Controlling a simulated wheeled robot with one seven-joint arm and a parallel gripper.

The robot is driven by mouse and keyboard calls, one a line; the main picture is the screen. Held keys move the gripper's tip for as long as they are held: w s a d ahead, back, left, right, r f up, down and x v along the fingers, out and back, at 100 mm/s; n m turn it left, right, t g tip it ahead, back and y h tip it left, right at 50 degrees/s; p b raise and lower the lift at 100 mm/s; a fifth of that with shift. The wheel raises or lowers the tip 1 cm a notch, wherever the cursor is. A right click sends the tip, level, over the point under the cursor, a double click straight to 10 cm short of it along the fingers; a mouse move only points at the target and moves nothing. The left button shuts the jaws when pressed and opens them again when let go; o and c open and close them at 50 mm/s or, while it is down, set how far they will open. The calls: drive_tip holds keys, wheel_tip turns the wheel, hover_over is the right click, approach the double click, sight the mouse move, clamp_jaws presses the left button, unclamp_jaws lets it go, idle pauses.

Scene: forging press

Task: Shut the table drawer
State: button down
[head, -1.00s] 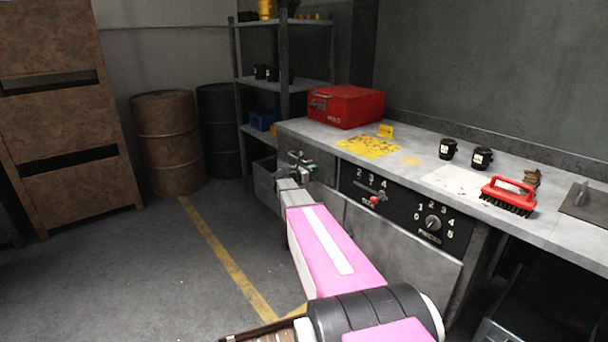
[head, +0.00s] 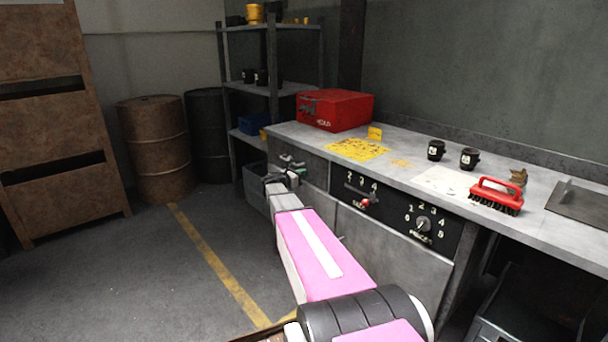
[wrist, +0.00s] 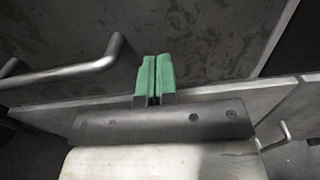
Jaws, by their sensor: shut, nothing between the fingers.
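The table drawer (head: 316,171) is at the left end of the workbench front, below the red box. Its grey front carries a bar handle, which shows large at the left in the wrist view (wrist: 75,72). In the head view the drawer front looks about level with the bench front, but my arm hides part of it, and I cannot tell whether a gap remains. My gripper (wrist: 152,78) has its green fingertips together and empty, to the right of the handle and close to or against the drawer front. In the head view my gripper (head: 296,174) is partly hidden by my wrist.
The workbench top (head: 400,180) holds a red box (head: 345,112), two black mugs, and a red brush (head: 496,194). A dial panel (head: 425,222) is right of the drawer. A shelf rack (head: 272,85) and rusty barrel (head: 155,150) stand behind. Floor at the left is free.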

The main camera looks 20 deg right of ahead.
drive_tip(key=v, duration=1.2)
drive_tip(key=s+a+f+m+g+y, duration=0.2)
drive_tip(key=s+f+m+y, duration=0.25)
drive_tip(key=s, duration=0.35)
drive_tip(key=s+a+f+m+g+y, duration=0.2)
drive_tip(key=s+f+m+y, duration=0.1)
drive_tip(key=s+f+m, duration=0.35)
drive_tip(key=s+a+f+m+y, duration=0.2)
drive_tip(key=s+a+m+y, duration=0.3)
drive_tip(key=s+a, duration=0.1)
drive_tip(key=s+a+f+m+g+y, duration=0.1)
drive_tip(key=s+a+m+y, duration=0.3)
drive_tip(key=s, duration=0.5)
drive_tip(key=a+f+m, duration=0.1)
drive_tip(key=a, duration=0.1)
drive_tip(key=shift+s+a+f+m+g+y, duration=0.2)
drive_tip(key=shift+a+f+m+g+y, duration=0.05)
drive_tip(key=shift+a+m+g+y, duration=0.1)
drive_tip(key=shift+d, duration=0.1)
